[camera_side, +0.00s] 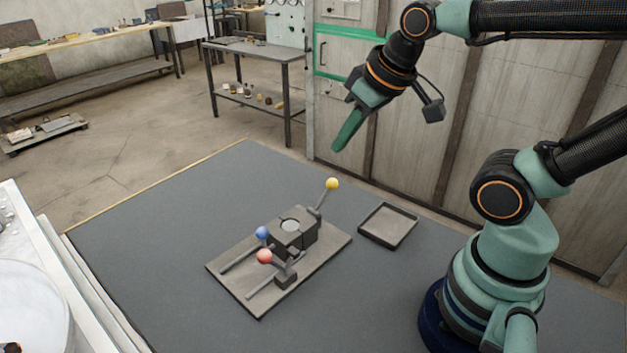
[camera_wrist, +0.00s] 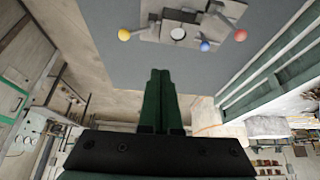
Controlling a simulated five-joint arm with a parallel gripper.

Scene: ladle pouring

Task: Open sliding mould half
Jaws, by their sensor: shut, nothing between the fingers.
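The mould (camera_side: 293,230) is a dark grey block with a pale round top opening, on a flat base plate (camera_side: 229,272). A yellow ball handle (camera_side: 332,183) rises at its back right. A blue ball (camera_side: 262,233) and a red ball (camera_side: 264,256) stand at its left and front, near two rods. In the wrist view the mould (camera_wrist: 178,18) is at the top edge, with the yellow ball (camera_wrist: 124,35), blue ball (camera_wrist: 205,46) and red ball (camera_wrist: 240,35). My gripper (camera_side: 340,146) is shut and empty, high above and behind the mould. Its green fingers (camera_wrist: 160,75) are together.
A shallow dark tray (camera_side: 388,226) lies right of the base plate. The grey table top (camera_side: 180,215) is clear around them. A pale round vessel (camera_side: 32,310) stands at the lower left. A wooden wall (camera_side: 400,150) stands behind the table.

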